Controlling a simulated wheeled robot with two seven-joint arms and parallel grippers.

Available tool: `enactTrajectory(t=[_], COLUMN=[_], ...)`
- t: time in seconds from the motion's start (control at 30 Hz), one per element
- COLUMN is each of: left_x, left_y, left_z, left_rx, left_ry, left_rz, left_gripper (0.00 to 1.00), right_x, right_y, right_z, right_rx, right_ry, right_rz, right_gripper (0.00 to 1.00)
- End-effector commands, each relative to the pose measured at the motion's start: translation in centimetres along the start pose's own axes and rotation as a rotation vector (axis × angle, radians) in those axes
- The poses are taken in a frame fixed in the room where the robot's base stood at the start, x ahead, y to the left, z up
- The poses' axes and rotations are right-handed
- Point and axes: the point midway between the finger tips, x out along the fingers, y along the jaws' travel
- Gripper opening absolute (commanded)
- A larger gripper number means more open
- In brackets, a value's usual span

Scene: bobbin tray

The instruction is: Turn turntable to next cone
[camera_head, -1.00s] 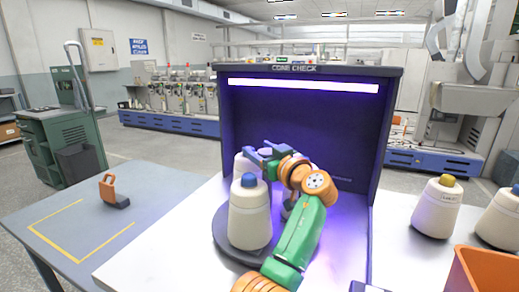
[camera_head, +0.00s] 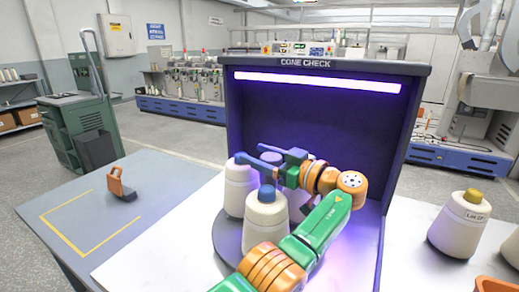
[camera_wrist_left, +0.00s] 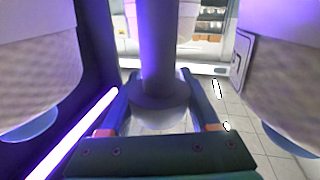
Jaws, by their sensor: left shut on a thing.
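The dark round turntable (camera_head: 228,240) sits in the inspection booth, partly hidden by cones and my left arm. A pale cone with a blue tip (camera_head: 265,222) stands at its front, and a second pale cone (camera_head: 236,192) stands behind and left of it. My left gripper (camera_head: 252,155) reaches over the turntable from the right, behind the front cone. In the left wrist view a grey post with a round flange (camera_wrist_left: 160,85) stands between the fingers, with a cone on each side. The gripper is shut on this post. My right gripper is out of view.
The booth wall (camera_head: 315,120) with its lit strip stands close behind my left arm. A yellow-tipped cone (camera_head: 460,225) stands on the white table at right.

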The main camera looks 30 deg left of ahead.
Motion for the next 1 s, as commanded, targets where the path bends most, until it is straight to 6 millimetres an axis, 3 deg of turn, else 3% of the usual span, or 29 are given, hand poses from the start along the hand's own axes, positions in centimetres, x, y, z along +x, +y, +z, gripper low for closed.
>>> enactTrajectory(t=[0.73,0.77,0.87,1.0], left_x=[-0.39,-0.39,-0.39,-0.39], left_y=[-0.46,-0.46,-0.44,-0.43], left_z=[0.22,0.22,0.18,0.1], left_rx=[0.003,0.003,0.003,0.002], left_ry=[-0.003,-0.004,-0.002,-0.001], left_rz=[-0.036,-0.036,-0.035,-0.035], left_gripper=[0.0,0.68,0.92,0.92], right_x=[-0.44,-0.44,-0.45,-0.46], right_y=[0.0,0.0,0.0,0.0], right_z=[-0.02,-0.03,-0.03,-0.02], right_rx=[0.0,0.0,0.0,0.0], right_ry=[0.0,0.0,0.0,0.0], right_rz=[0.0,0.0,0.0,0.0], right_gripper=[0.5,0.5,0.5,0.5])
